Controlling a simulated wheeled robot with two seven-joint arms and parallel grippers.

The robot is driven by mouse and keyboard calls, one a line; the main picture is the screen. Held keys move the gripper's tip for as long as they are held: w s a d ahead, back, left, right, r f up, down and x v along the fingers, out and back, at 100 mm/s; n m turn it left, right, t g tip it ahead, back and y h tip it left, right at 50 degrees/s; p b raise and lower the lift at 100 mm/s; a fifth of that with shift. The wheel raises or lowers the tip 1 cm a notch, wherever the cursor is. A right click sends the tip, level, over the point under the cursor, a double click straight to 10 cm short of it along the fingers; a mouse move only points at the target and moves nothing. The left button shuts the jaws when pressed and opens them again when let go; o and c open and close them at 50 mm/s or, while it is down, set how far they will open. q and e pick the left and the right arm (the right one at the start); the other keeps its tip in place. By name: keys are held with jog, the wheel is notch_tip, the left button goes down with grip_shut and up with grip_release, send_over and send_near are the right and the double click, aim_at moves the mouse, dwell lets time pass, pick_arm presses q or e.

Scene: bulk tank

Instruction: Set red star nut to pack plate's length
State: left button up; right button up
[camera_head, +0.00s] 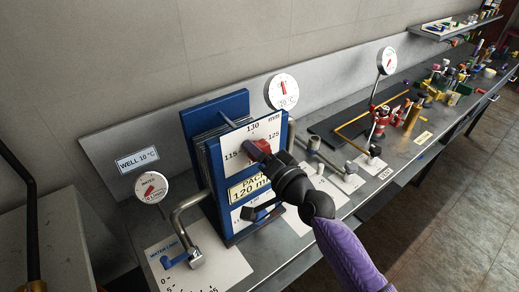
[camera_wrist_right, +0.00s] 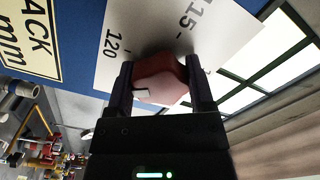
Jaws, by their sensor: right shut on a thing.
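The red star nut (camera_head: 258,149) sits on a white mm scale card (camera_head: 270,128) on the front of the blue plate pack (camera_head: 215,180). The pack plate (camera_head: 249,188) below reads "PACK 120 mm". My right gripper (camera_head: 266,156) is shut on the nut from the front right. In the right wrist view, both fingers (camera_wrist_right: 160,85) flank the red nut (camera_wrist_right: 165,75), which has a small white mark on its face. The numbers 115 and 120 show there beside it. My left gripper is not in view.
A round gauge (camera_head: 281,92) stands behind the pack, and another gauge (camera_head: 151,188) stands at left near a grey bent pipe (camera_head: 187,210). A blue-handled valve (camera_head: 180,259) sits at front left. Valves and fittings crowd the bench (camera_head: 400,160) to the right.

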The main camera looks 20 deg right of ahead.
jog(key=m, duration=0.2)
jog(key=shift+r+m+p, duration=0.15)
jog(key=shift+m+p, duration=0.15)
jog(key=shift+m, duration=0.1)
jog(key=shift+m+p, duration=0.3)
jog(key=shift+m, duration=1.5)
jog(key=o, duration=1.2)
jog(key=shift+s, duration=0.1)
jog(key=v, duration=0.9)
jog(key=shift+s+d+b, duration=0.15)
jog(key=shift+s+b, duration=0.15)
jog(key=shift+s, duration=0.05)
